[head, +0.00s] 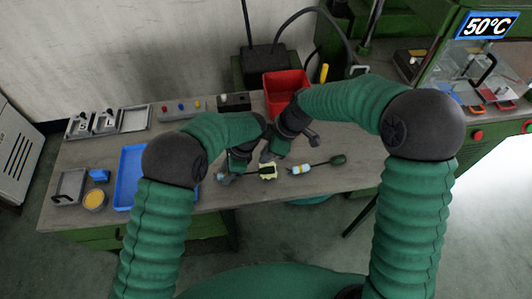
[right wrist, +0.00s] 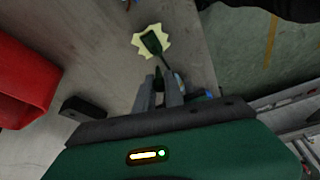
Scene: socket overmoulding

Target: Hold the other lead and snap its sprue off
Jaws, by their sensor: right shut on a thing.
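One lead lies near the front of the bench, with a dark socket in a ragged pale yellow sprue (head: 267,171). In the right wrist view the sprue (right wrist: 140,41) surrounds the dark socket (right wrist: 152,43), with a cable running back toward my fingers. My right gripper (head: 264,156) is shut on this lead; its fingers (right wrist: 159,88) hide the exact grip. My left gripper (head: 232,170) is just left, by the lead's blue-grey end (head: 224,179); its jaws are too small to read. Another lead, with a dark socket (head: 337,160) and white-blue plug (head: 300,169), lies to the right without visible sprue.
A red bin (head: 286,84) stands at the back, with a black box (head: 234,102) to its left. A blue tray (head: 129,172) and a yellow-filled cup (head: 94,199) are on the left. The press (head: 490,75) stands at the right. Bench right of the sockets is clear.

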